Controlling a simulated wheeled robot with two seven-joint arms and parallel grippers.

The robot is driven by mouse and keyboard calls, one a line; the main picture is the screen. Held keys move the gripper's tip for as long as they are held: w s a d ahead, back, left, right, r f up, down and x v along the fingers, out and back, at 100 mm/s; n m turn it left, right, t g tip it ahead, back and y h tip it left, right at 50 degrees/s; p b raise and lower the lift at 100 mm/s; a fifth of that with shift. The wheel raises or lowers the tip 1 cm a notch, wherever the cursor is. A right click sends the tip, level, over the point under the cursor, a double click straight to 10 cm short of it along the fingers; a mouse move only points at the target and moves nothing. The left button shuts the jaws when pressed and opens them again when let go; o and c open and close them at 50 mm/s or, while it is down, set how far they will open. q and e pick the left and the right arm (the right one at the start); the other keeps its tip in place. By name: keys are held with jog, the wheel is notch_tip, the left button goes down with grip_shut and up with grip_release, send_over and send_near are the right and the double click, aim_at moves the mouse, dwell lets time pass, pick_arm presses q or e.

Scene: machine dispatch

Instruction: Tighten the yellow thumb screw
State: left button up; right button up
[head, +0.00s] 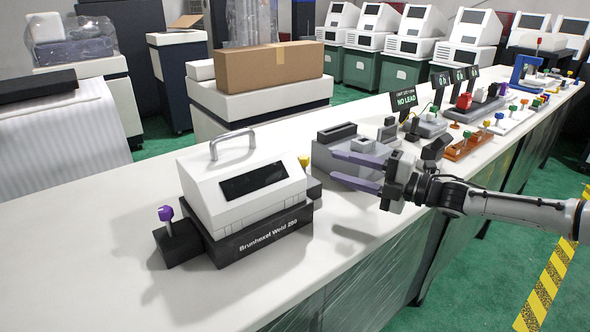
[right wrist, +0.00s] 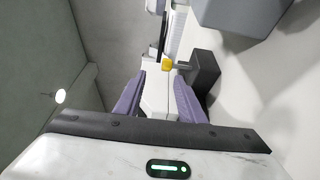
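The yellow thumb screw (head: 304,161) sticks out at the right end of the white machine marked Brunhesel Weld 200 (head: 245,190). It also shows in the right wrist view (right wrist: 178,65), just beyond the fingertips and beside a dark block (right wrist: 206,72). My right gripper (head: 338,166) comes in from the right with its purple fingers spread apart and nothing between them. In the right wrist view the open fingers (right wrist: 161,85) point toward the screw, which lies slightly right of the gap's middle and appears apart from both fingers. My left gripper is not in view.
A grey machine (head: 325,160) stands right behind the fingers. A purple knob (head: 166,214) stands at the welder's left end. Behind it is a cardboard box (head: 268,66). Several small fixtures line the table (head: 90,250) toward the far right. The table's front left is clear.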

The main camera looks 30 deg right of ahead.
aim_at(303, 161)
jog(key=shift+w+f, duration=0.3)
jog(key=shift+f, duration=0.5)
jog(key=shift+w+b, duration=0.15)
jog(key=shift+b, duration=0.2)
jog(key=x, duration=0.8)
jog(key=shift+w+a+r+p, duration=0.1)
jog(key=shift+w+r+p, duration=0.1)
jog(key=shift+p, duration=0.2)
jog(key=shift+x, duration=0.85)
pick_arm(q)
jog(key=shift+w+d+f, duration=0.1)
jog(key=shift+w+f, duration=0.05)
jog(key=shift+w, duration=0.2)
pick_arm(e)
jog(key=shift+f, duration=0.15)
